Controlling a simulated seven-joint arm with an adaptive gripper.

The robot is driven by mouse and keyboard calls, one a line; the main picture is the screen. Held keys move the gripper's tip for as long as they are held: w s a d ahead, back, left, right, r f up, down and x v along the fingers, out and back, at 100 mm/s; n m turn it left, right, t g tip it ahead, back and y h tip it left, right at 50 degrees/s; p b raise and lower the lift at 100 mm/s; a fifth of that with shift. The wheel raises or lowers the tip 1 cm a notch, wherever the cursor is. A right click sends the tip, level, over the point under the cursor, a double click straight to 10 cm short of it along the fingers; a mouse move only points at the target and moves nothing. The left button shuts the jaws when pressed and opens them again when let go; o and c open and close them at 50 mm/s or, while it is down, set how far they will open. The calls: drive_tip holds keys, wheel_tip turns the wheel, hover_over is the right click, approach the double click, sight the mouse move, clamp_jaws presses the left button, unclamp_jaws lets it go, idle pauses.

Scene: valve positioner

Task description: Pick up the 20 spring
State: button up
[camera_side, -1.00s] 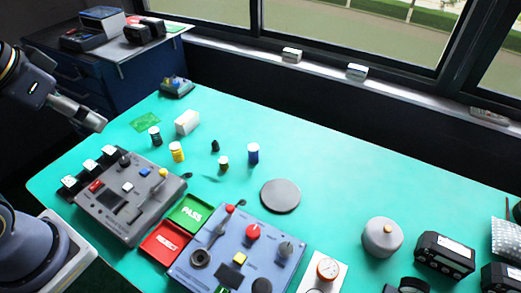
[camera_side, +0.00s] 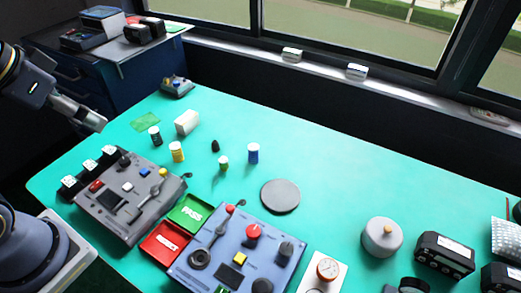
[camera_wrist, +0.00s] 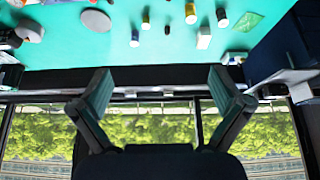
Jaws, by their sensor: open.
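Several small coloured cylinders stand on the green mat: a dark one (camera_side: 155,136), a yellow one (camera_side: 177,152), a green one (camera_side: 223,163) and a blue one (camera_side: 253,153). Any number on them is too small to read, so I cannot tell which is the 20 spring. In the wrist view the blue one (camera_wrist: 135,39), the yellow one (camera_wrist: 190,13) and the dark one (camera_wrist: 222,18) show near the top edge. My gripper (camera_wrist: 163,90) is open and empty, its two fingers wide apart. In the side view it is at the left, above and away from the cylinders.
A white block (camera_side: 187,122) and a small dark piece (camera_side: 215,146) are near the cylinders. Grey (camera_side: 128,197) and blue (camera_side: 238,255) control panels, a green PASS tray (camera_side: 190,213) and a red tray (camera_side: 166,242) lie in front. The mat's back middle is clear.

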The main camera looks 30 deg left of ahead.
drive_tip(key=c, duration=0.7)
drive_tip(key=shift+o, duration=0.2)
